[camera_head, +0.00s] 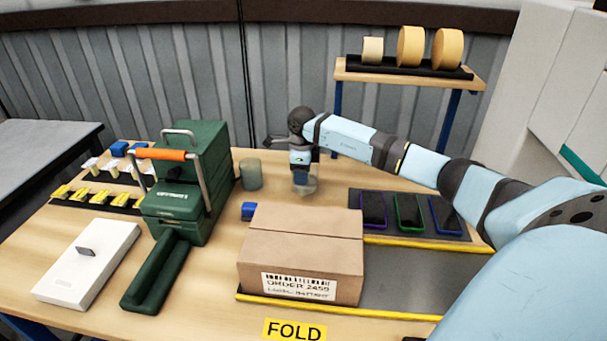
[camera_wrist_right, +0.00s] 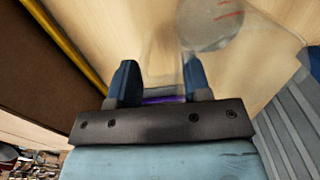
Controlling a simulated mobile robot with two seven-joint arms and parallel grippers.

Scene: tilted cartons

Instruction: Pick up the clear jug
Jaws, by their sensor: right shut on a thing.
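The clear jug (camera_head: 305,187) is at the back middle of the table in the head view, under my right gripper (camera_head: 301,168). It is see-through and its outline is faint. In the right wrist view, the jug (camera_wrist_right: 208,25) shows as a clear round shape with red marks, beyond the fingers. A see-through part of it seems to lie between the fingers of the right gripper (camera_wrist_right: 160,82), which is shut on it. I cannot tell whether the jug touches the table. My left gripper is not in view.
A grey-green translucent cup (camera_head: 251,174) stands left of the jug. A closed carton (camera_head: 300,247) and a small blue object (camera_head: 249,210) are in front. A tray of phones (camera_head: 458,232) lies to the right. A green machine (camera_head: 187,185) stands left.

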